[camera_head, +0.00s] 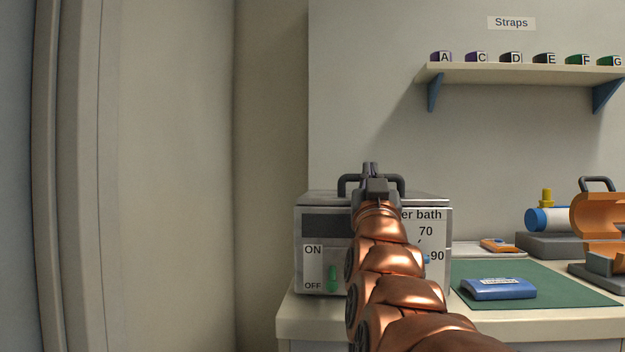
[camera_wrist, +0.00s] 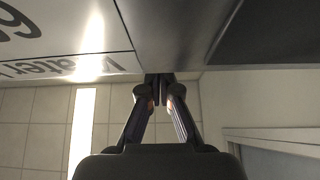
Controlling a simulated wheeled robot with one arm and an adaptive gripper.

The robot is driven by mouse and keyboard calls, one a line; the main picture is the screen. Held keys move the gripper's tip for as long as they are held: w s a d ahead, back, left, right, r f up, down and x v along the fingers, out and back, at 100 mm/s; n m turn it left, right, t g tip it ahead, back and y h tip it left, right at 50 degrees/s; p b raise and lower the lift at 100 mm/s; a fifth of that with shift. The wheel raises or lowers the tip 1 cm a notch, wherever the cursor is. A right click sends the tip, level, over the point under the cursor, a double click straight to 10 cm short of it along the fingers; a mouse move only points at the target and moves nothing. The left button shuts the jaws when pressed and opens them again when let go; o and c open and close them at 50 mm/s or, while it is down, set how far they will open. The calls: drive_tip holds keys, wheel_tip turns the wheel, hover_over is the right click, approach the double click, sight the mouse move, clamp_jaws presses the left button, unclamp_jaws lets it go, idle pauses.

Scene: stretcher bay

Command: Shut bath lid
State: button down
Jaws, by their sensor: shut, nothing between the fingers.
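The water bath (camera_head: 325,258) is a grey metal box on the left end of the counter. Its lid (camera_head: 322,199) appears to lie flat across the top, with a dark handle (camera_head: 401,183) standing on it. My gripper (camera_head: 370,167) is shut and empty, in front of the handle's middle in the head view. My arm hides the middle of the bath's front. In the wrist view the shut fingertips (camera_wrist: 160,82) are close against a grey surface of the bath, beside its upside-down lettering. I cannot tell whether they touch it.
The bath front has an ON/OFF panel with a green switch (camera_head: 332,277) and a dial marked 70 and 90. To the right are a green mat (camera_head: 575,292), a blue pack (camera_head: 499,288) and an orange clamp-like device (camera_head: 595,215). A strap shelf (camera_head: 520,72) hangs above.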

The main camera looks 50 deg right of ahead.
idle(0.7)
wheel_tip(320, 180, up, 10)
idle(0.6)
